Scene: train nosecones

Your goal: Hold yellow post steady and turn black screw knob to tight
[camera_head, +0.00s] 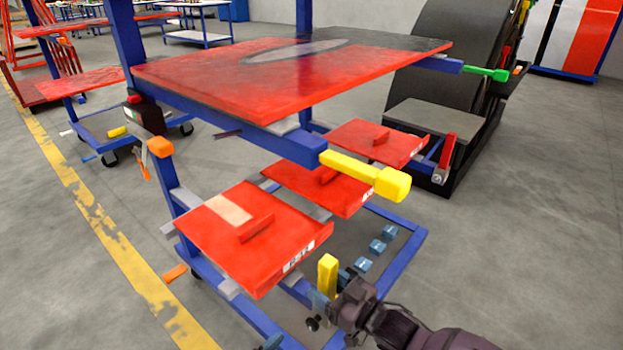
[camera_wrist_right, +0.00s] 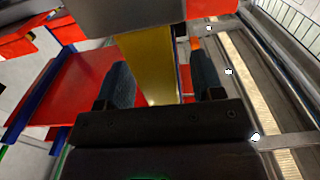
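The yellow post (camera_head: 327,275) stands upright low on the blue cart frame, at the bottom centre of the head view. My right gripper (camera_head: 333,296) comes in from the lower right and has its fingers around the post. In the right wrist view the post (camera_wrist_right: 150,65) is between two dark blue-grey fingers. A gap shows between it and the right finger, so the gripper looks open. A small dark knob (camera_head: 312,323), which looks like the black screw knob, is just below the post.
A yellow-tipped handle (camera_head: 385,181) sticks out above my right gripper. Red trays (camera_head: 250,237) and the red tabletop (camera_head: 290,80) are above and behind the post. Blue blocks (camera_head: 377,247) lie on the lower frame. The floor (camera_head: 530,230) to the right is clear.

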